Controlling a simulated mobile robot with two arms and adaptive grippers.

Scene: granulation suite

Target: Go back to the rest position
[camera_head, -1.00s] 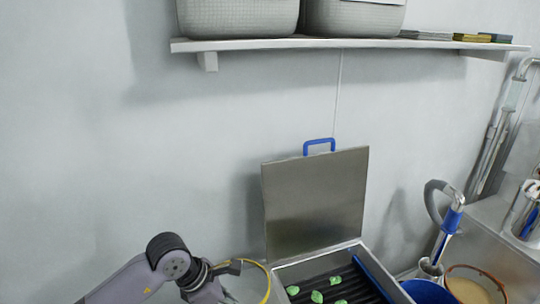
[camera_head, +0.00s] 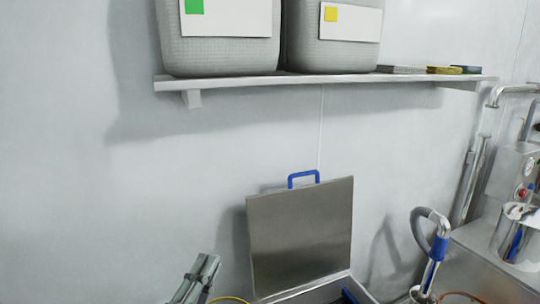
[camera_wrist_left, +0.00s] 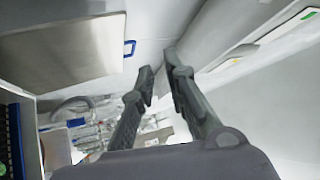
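My left gripper (camera_head: 207,262) is at the bottom of the head view, left of the steel box's raised lid (camera_head: 300,235), with its fingers pointing up. In the left wrist view its two dark fingers (camera_wrist_left: 160,68) stand apart, with nothing seen between them. It is open and empty. The lid with its blue handle (camera_head: 304,178) stands upright in front of the wall and also shows in the left wrist view (camera_wrist_left: 62,52). Most of the box is cut off below the head view. My right gripper is in neither view.
A wall shelf (camera_head: 320,82) above holds two large grey containers (camera_head: 226,55) with labels, and small flat items at its right. At right stand a blue-handled hose tool (camera_head: 436,245) and steel equipment (camera_head: 510,235). The wall left of the lid is clear.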

